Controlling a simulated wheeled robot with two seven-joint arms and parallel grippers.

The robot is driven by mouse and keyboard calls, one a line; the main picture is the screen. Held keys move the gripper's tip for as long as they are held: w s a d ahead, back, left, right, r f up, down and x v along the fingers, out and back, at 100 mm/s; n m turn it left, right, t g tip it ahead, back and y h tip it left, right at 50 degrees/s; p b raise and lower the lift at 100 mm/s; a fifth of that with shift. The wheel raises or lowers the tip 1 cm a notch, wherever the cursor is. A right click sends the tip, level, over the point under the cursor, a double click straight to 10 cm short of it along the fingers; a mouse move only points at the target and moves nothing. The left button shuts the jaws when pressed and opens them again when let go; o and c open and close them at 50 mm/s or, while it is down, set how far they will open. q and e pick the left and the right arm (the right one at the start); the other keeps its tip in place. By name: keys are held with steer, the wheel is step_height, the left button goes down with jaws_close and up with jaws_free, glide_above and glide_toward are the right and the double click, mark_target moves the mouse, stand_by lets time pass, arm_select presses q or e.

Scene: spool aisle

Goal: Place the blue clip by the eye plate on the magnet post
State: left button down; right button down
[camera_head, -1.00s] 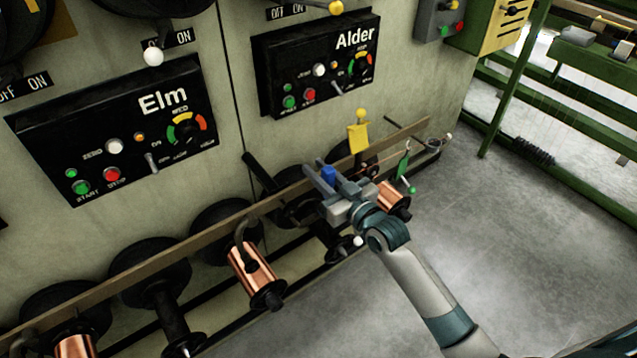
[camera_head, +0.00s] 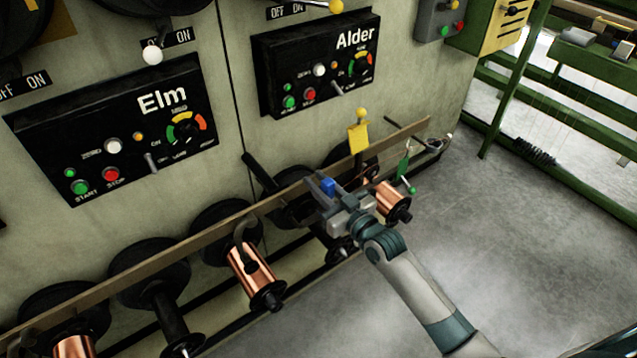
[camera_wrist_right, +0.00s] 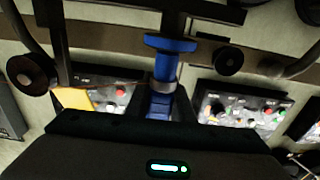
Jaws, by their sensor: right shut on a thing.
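The blue clip (camera_head: 328,187) is held in my right gripper (camera_head: 327,190), in front of the long wooden rail (camera_head: 215,240). In the right wrist view the blue clip (camera_wrist_right: 168,68) stands in the middle, gripped at its lower part between the fingers (camera_wrist_right: 163,105). My right gripper is shut on it. My left gripper is not in view. I cannot make out for sure which part is the magnet post or the eye plate. A curved metal loop (camera_head: 441,143) sits at the rail's far right end.
Copper spools (camera_head: 255,275) (camera_head: 392,202) and several black spools line the rail. The Elm panel (camera_head: 125,125) and Alder panel (camera_head: 320,70) are behind. Floor at right (camera_head: 500,230) is clear.

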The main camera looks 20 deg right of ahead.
steer(key=shift+f, duration=0.1)
steer(key=c, duration=1.5)
jaws_free()
steer(key=shift+c, duration=0.2)
steer(key=shift+s, duration=0.1)
steer(key=v, duration=1.1)
steer(key=shift+s+d, duration=0.15)
steer(key=shift+s, duration=0.25)
steer(key=s+a+f+m+g+h, duration=0.15)
steer(key=s+f+g+h, duration=0.25)
steer(key=s+f+g, duration=1.1)
steer(key=s+f+h, duration=0.1)
steer(key=s+f, duration=0.8)
steer(key=s, duration=0.5)
steer(key=shift+d+f+t+h, duration=0.25)
steer(key=shift+d+t+h, duration=0.15)
